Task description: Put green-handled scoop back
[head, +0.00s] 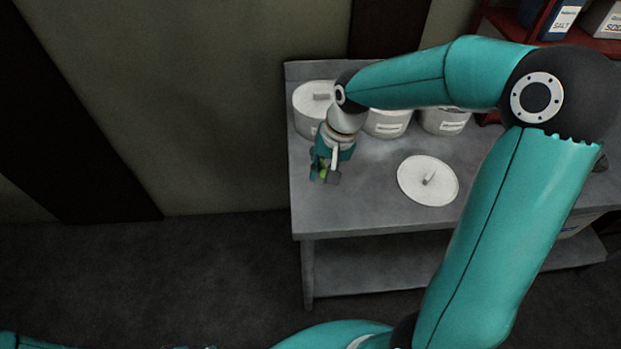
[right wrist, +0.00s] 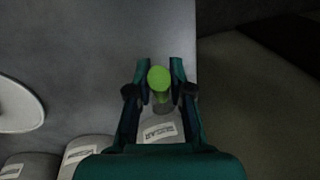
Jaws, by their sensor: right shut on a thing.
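The green-handled scoop shows as a bright green handle end between the fingers in the right wrist view (right wrist: 159,79); in the head view, a bit of green (head: 324,172) shows at the fingers. The scoop's lower part is mostly hidden. My right gripper (head: 325,178) is shut on the handle, over the left end of the grey table, in front of the left canister (head: 307,122). In the right wrist view, my right gripper's two fingers (right wrist: 160,68) flank the handle. My left gripper is not in view.
The left canister has its lid on. Two more labelled white canisters, middle (head: 388,124) and right (head: 445,121), stand behind, partly covered by my arm. A round white lid (head: 420,182) lies on the table (head: 365,210). Red shelves (head: 578,53) hold containers at upper right.

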